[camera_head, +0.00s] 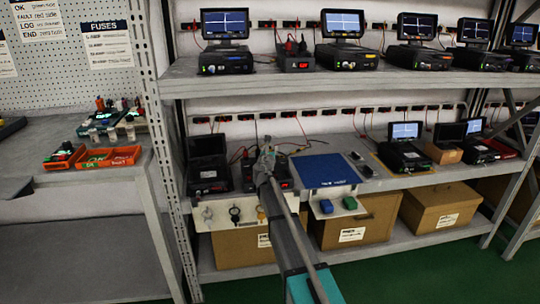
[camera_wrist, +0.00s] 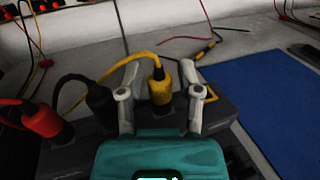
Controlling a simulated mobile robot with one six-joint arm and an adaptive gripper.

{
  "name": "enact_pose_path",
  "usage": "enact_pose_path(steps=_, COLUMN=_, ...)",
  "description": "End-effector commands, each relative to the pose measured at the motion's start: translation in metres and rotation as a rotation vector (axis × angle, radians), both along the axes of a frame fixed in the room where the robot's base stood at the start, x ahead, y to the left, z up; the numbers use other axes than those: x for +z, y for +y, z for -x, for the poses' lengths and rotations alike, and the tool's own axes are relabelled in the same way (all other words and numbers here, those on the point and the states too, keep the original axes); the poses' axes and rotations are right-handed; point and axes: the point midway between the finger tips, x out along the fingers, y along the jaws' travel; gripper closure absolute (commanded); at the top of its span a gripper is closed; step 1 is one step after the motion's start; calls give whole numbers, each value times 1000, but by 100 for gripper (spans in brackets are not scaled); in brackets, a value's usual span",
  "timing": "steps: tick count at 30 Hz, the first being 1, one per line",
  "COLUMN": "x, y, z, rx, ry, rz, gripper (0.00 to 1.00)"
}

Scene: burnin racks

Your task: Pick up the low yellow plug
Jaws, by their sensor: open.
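The yellow plug (camera_wrist: 160,88) stands upright in a dark unit (camera_wrist: 85,150) in the wrist view, with a yellow cable looping off to the left. My gripper (camera_wrist: 158,82) is open, with one finger on each side of the yellow plug. I cannot tell whether either finger touches it. A black plug (camera_wrist: 101,102) and a red plug (camera_wrist: 42,121) stand to its left in the same unit. In the head view my gripper (camera_head: 268,152) is over the lower shelf, and my arm hides most of that unit.
A blue mat (camera_head: 325,171) lies right of my gripper on the lower shelf (camera_head: 385,178). A device with a dark screen (camera_head: 207,165) stands to the left. Another yellow-marked lead (camera_wrist: 203,52) lies behind the plug. Cardboard boxes (camera_head: 355,222) sit below.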

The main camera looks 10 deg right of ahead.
Motion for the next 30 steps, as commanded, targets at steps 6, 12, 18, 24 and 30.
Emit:
enact_pose_path(steps=6, x=0, y=0, z=0, rx=0, ry=0, rz=0, gripper=54)
enact_pose_path(steps=12, x=0, y=0, z=0, rx=0, ry=0, rz=0, gripper=72)
enact_pose_path(steps=18, x=0, y=0, z=0, rx=0, ry=0, rz=0, gripper=100)
enact_pose_path(steps=24, x=0, y=0, z=0, rx=0, ry=0, rz=0, gripper=100)
enact_pose_path(steps=30, x=3, y=0, z=0, rx=0, ry=0, rz=0, gripper=100)
